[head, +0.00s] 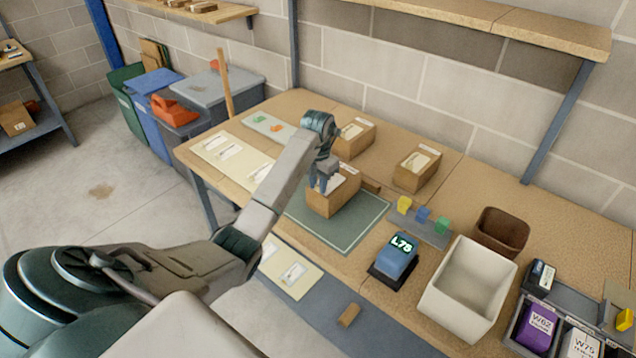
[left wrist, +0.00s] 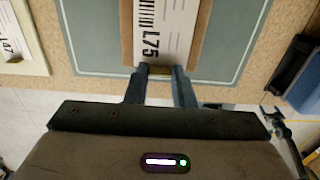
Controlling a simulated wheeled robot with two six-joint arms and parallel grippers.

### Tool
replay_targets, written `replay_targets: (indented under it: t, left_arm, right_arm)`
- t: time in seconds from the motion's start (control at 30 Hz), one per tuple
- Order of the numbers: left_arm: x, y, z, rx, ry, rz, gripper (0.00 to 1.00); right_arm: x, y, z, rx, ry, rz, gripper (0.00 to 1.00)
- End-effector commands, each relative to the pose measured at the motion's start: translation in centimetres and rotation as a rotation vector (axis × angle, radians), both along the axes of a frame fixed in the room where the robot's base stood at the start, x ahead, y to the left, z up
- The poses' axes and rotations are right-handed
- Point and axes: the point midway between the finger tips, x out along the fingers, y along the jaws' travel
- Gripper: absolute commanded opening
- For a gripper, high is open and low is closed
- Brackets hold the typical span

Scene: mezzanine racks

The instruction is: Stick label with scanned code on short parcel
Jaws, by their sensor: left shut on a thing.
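My left gripper (head: 322,184) is at a brown parcel (head: 330,205) on the green mat (head: 352,237). In the left wrist view its fingertips (left wrist: 160,72) are shut on the lower end of a white label (left wrist: 166,24) with a barcode and the text L75. The label lies over the parcel's top; I cannot tell whether it touches it. A blue scanner (head: 396,258) has a lit display with a code starting L7; its last character is unclear. My right gripper is out of view.
Two other parcels with white labels stand behind, one at the back (head: 355,138) and one to the right (head: 417,170). Label sheets lie left (head: 208,143) and in front (head: 300,285). A white bin (head: 440,303) and a brown bin (head: 488,228) stand right.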

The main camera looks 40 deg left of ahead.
Motion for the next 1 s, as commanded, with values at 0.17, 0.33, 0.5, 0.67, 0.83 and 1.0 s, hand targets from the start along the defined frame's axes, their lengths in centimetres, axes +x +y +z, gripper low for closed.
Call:
replay_targets:
  t: [0.17, 0.33, 0.5, 0.67, 0.83, 1.0]
  left_arm:
    - [-0.01, 0.01, -0.04, 0.0, 0.0, 0.0, 0.11]
    - [-0.01, 0.01, -0.03, 0.0, 0.0, 0.0, 0.11]
    - [-0.01, 0.02, -0.03, 0.0, 0.0, 0.0, 0.11]
    - [-0.01, 0.02, -0.09, 0.0, 0.0, 0.0, 0.11]
    - [-0.01, 0.01, -0.32, 0.0, 0.0, 0.0, 0.11]
    - [-0.01, 0.01, -0.32, 0.0, 0.0, 0.0, 0.11]
  right_arm:
    - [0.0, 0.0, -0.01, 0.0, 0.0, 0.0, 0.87]
    - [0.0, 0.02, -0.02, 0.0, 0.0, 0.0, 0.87]
    - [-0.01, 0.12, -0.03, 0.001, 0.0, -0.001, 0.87]
    - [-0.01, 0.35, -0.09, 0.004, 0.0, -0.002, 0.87]
    - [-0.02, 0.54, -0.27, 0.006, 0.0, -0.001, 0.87]
    - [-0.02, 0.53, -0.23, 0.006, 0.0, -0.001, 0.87]
